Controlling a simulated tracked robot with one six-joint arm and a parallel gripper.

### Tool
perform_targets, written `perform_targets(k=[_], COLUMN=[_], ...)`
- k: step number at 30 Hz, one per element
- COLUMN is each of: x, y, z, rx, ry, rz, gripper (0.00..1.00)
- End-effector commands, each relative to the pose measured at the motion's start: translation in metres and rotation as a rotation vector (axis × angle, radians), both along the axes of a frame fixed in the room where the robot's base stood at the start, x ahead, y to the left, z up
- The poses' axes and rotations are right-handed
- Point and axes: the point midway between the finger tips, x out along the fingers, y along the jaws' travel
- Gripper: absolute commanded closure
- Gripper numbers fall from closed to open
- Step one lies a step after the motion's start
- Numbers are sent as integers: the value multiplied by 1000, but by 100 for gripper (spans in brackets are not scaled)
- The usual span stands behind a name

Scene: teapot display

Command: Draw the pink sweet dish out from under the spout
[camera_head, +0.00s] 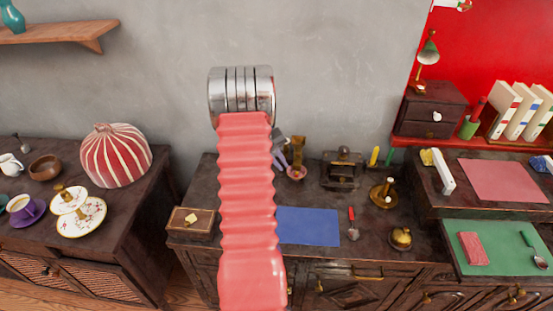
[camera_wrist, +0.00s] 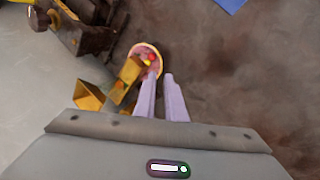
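The pink sweet dish (camera_head: 297,174) is a small round bowl on the dark cabinet top, just right of my arm. In the wrist view the dish (camera_wrist: 158,50) has a pale rim and reddish contents. A gold angular piece (camera_wrist: 131,70), apparently the spout, covers its lower left part; it stands above the dish in the head view (camera_head: 298,150). My gripper (camera_wrist: 162,73) points at the dish with two lilac fingers and a narrow gap between them. The left fingertip overlaps the dish's near right rim, the right one lies outside it. I cannot tell whether they touch it.
A dark brown machine-like object (camera_head: 342,170) stands right of the dish. A blue mat (camera_head: 308,226) lies in front, with a small red-handled tool (camera_head: 352,222) beside it. A wooden box (camera_head: 192,222) sits at the left. Bare dark top shows right of the dish.

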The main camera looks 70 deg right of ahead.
Motion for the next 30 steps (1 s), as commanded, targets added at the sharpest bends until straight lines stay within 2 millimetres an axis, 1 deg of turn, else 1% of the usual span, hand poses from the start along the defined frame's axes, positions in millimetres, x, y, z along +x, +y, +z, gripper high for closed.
perform_targets(k=[1,6,9,13,17,24,25,29,30], x=[-3,-11,-15,-18,-19,-20,-20,-20,-20], y=[-1,-8,-12,-15,-17,-17,-17,-17,-17], z=[-8,-29,-40,-50,-54,-55,-55,-55,-55], rx=[3,3,2,1,1,1,1,1,1], ry=[1,1,1,1,1,1,1,1,1], rz=[-1,-1,-2,-1,0,0,0,0,0], gripper=[90,90,90,90,90,90,90,100,100])
